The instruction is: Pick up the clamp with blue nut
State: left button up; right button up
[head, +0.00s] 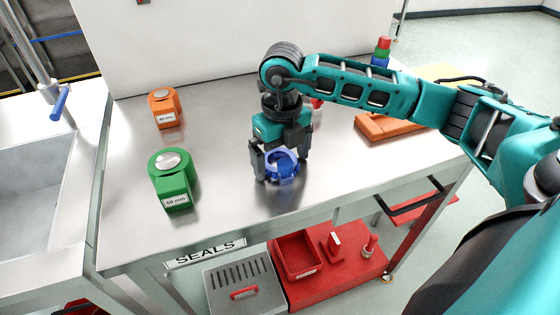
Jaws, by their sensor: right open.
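The clamp with blue nut (284,165) is a blue, ring-like piece on the metal table (240,210), near the middle of the head view. My right gripper (280,165) points down over it. Its two fingers are apart, one on the left and one on the right of the blue piece. The gripper partly covers the clamp, and I cannot tell whether the fingers touch it. My left gripper is not in view.
A green block labelled 50 mm (173,182) and an orange block (164,108) stand on the left. An orange tray (385,127) lies at the right. A red tray (298,254) and a grey box (243,285) are below. The front table area is clear.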

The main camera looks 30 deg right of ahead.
jog(key=shift+r, duration=0.1)
jog(key=c, duration=1.2)
